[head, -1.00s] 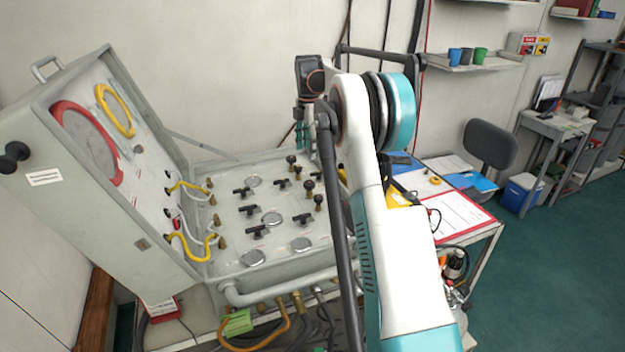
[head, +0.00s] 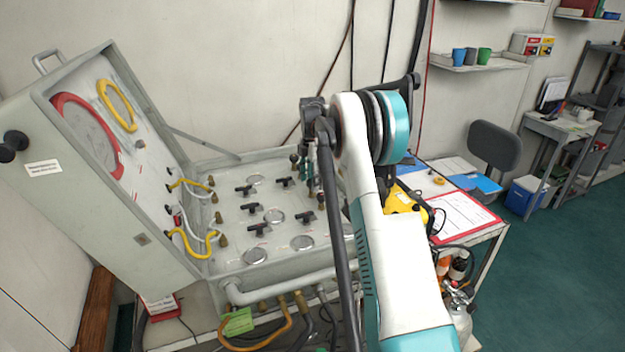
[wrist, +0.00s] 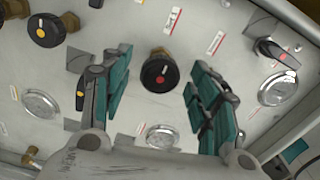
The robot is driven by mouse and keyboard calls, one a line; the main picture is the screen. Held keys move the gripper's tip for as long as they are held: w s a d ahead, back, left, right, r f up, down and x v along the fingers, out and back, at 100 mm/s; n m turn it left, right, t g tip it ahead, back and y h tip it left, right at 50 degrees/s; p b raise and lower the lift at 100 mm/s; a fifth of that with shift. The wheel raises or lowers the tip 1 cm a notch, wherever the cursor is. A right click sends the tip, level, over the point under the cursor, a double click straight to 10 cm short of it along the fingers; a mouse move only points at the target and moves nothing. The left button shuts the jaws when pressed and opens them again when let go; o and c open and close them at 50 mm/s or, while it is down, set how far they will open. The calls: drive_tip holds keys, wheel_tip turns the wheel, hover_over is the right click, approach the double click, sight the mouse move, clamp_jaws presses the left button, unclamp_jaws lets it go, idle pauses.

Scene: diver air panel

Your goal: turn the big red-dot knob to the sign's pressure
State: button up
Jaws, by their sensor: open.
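In the wrist view a round black knob with a red dot (wrist: 160,73) stands on a brass stem on the pale panel. My open gripper (wrist: 152,78) has its teal-padded fingers on either side of this knob, with a visible gap at each side. I cannot tell how deep the fingers reach around it. In the head view my gripper (head: 303,168) is low over the back right of the panel (head: 232,240), partly hidden by my arm. A large red-rimmed gauge (head: 88,135) is in the case lid; its reading is too small to tell. No pressure sign is readable.
A yellow-dot knob (wrist: 45,30) and a black lever handle (wrist: 275,52) stand near the fingers. Several black T-handles (head: 257,229) and round metal discs fill the panel. Yellow hoses (head: 180,247) run at the lid side. A table with a red clipboard (head: 463,216) is at right.

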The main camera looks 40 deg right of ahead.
drive_tip(key=c, duration=1.1)
drive_tip(key=shift+o, duration=0.2)
